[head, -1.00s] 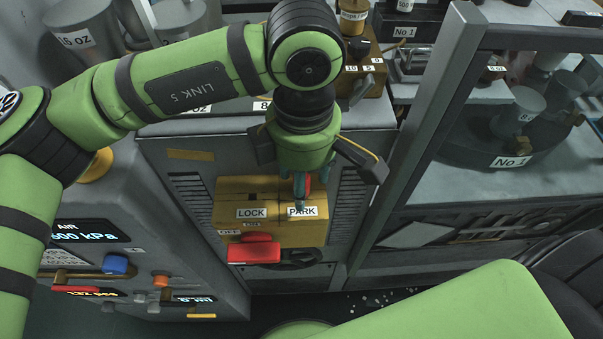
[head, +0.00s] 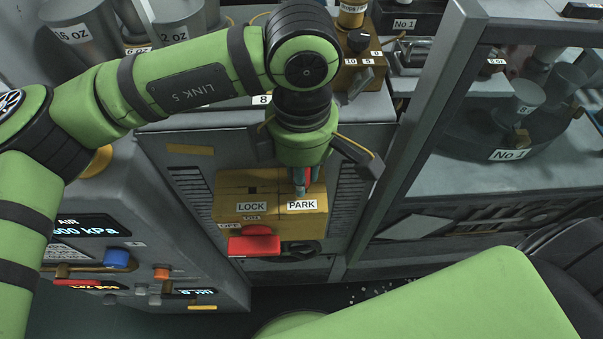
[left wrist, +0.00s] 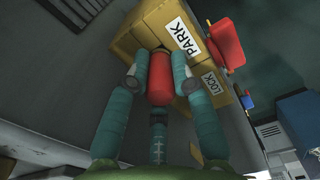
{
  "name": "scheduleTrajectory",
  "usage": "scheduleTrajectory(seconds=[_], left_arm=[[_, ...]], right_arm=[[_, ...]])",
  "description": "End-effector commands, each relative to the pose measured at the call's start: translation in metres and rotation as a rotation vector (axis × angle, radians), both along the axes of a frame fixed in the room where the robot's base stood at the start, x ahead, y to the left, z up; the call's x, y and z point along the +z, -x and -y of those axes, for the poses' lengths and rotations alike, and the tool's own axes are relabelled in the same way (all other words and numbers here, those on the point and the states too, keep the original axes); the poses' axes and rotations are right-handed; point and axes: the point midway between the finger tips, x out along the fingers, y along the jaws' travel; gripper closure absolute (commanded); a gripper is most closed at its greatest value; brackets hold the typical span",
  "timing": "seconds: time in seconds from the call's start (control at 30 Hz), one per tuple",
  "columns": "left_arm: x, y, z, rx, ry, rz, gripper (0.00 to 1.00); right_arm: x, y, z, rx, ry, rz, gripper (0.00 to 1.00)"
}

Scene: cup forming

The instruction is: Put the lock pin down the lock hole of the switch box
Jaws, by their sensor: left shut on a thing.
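My left gripper (head: 303,182) points down at the yellow switch box (head: 230,187), over its right half behind the PARK label (head: 301,205). It is shut on the red lock pin (left wrist: 160,80), whose body sits between the teal fingers in the left wrist view. The pin's far end meets the box top beside the PARK label there; how deep it sits cannot be told. The LOCK label (head: 251,206) is on the box's left half. My right gripper is out of view.
A red lever (head: 254,241) sticks out from the box's front, below an OFF label. A control panel with a blue knob (head: 117,258) stands at the left. A grey frame post (head: 420,130) rises close on the right.

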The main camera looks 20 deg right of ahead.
Motion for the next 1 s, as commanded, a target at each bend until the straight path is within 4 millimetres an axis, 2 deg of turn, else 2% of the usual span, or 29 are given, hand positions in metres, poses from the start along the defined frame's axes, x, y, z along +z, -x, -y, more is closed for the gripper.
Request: scheduleTrajectory(seconds=[0.2,0.4,0.5,0.8,1.0], left_arm=[[0.038,-0.001,0.001,0.001,0.003,0.007,1.00],[0.075,-0.001,0.000,-0.001,0.001,0.005,1.00],[0.086,-0.003,-0.007,-0.038,0.003,0.003,1.00],[0.093,-0.019,-0.060,-0.381,0.002,0.009,1.00],[0.091,-0.022,-0.076,-0.498,0.001,0.011,1.00]], right_arm=[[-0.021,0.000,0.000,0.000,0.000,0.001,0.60],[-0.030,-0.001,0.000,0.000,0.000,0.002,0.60],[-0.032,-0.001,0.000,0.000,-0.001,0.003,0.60],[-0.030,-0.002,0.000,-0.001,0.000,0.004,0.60],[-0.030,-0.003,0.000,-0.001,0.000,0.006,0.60]])
